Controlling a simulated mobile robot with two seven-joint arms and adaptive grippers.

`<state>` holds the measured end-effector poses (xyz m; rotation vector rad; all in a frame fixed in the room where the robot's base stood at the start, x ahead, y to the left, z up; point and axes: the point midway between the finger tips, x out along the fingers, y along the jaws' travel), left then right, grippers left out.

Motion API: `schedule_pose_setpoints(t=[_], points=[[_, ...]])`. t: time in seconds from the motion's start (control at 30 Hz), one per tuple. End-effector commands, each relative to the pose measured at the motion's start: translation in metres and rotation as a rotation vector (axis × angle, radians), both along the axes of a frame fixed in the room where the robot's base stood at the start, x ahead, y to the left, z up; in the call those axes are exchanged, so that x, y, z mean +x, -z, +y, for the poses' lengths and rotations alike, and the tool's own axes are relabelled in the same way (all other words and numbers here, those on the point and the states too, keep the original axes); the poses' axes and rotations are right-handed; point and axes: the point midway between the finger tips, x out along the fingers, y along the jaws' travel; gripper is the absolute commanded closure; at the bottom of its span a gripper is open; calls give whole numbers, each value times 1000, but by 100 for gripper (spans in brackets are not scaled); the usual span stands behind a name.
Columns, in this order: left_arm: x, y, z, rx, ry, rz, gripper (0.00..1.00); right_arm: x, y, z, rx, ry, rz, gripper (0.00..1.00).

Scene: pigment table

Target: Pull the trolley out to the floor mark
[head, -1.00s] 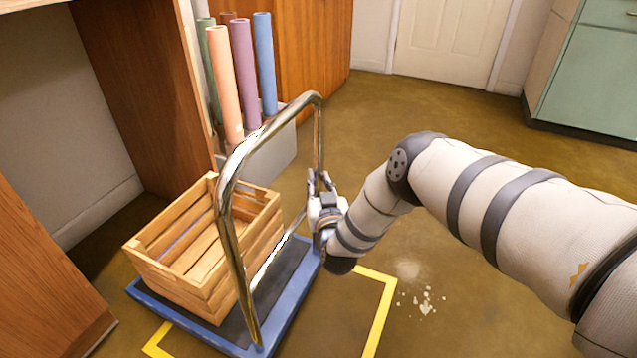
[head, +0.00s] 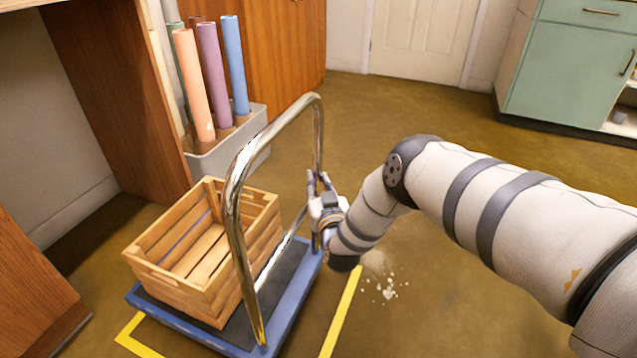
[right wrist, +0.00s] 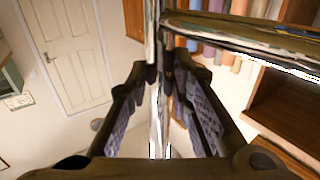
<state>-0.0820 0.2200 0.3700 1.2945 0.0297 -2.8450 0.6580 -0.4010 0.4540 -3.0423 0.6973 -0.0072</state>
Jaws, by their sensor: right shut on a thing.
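The trolley has a blue deck (head: 292,300) with a dark top and a chrome hoop handle (head: 236,225). A slatted wooden crate (head: 170,285) stands on the deck. My right gripper (head: 318,185) is shut on the far upright of the handle. In the right wrist view the chrome tube (right wrist: 156,100) runs between the fingers. The yellow floor mark (head: 342,308) shows to the right of the deck, and another piece of it at the lower left. The trolley covers the part between. My left gripper is not in view.
A grey bin (head: 250,140) with several coloured rolls (head: 208,75) stands behind the trolley. Wooden furniture (head: 115,90) is on the left. White crumbs (head: 383,290) lie on the floor right of the mark. A green cabinet (head: 570,75) is at the far right. The floor between is open.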

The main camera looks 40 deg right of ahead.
Motion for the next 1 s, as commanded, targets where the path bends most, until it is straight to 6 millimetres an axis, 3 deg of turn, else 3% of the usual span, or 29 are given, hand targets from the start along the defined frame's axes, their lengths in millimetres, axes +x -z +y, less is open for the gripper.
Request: schedule_pose_setpoints(t=[0.27,0.3,0.4,0.77,1.0], points=[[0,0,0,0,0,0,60,0,0,0,1,0,0,100],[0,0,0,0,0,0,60,0,0,0,1,0,0,78],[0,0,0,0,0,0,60,0,0,0,1,0,0,57],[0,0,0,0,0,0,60,-3,0,2,1,-1,0,57],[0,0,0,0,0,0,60,-48,1,24,2,-3,4,57]])
